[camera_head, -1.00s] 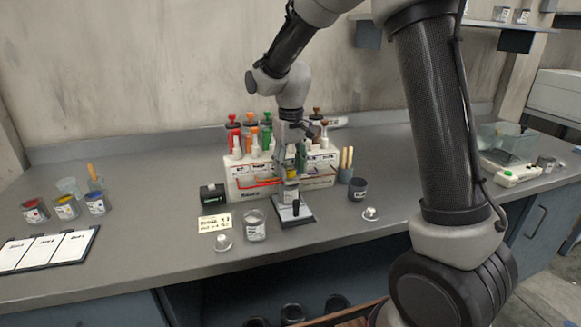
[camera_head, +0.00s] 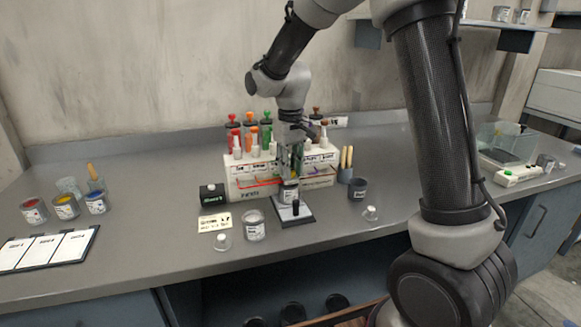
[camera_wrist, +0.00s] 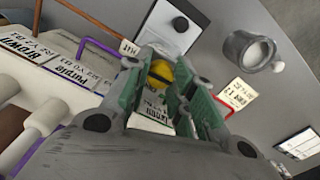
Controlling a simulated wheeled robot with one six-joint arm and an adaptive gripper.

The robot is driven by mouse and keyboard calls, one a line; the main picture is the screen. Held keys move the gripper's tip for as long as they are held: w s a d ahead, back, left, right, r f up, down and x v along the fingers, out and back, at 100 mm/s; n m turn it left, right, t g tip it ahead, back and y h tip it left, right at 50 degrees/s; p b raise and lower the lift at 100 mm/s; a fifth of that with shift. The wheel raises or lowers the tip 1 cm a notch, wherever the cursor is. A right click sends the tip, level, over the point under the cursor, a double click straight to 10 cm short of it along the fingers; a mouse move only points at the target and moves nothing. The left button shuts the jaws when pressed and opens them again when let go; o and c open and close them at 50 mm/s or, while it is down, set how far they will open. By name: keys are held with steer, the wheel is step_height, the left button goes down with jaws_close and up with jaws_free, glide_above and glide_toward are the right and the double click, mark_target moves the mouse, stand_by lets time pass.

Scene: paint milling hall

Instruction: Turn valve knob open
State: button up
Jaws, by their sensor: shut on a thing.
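A yellow round knob (camera_wrist: 160,72) shows between the green-padded fingers of my gripper (camera_wrist: 174,80) in the wrist view. My gripper is shut on it, and the fingers cover part of it. In the head view my gripper (camera_head: 293,170) points down at the front of a white dispenser rack (camera_head: 240,186), and hides the knob. The rack carries bottles with red, orange, green and brown tops and labels along its front.
A glass jar (camera_head: 254,230), a label card (camera_head: 215,224) and a small black display box (camera_head: 213,195) stand left of the stand. A dark cup (camera_head: 357,188) is to its right. The bench between is clear.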

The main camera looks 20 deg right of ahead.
steer(key=n, duration=0.3)
steer(key=shift+n, duration=0.4)
steer(key=n, duration=0.4)
steer(key=shift+n, duration=0.3)
steer(key=n, duration=0.4)
steer(key=shift+n, duration=2.4)
steer(key=o, duration=1)
steer(key=shift+o, duration=0.2)
steer(key=shift+r, duration=0.1)
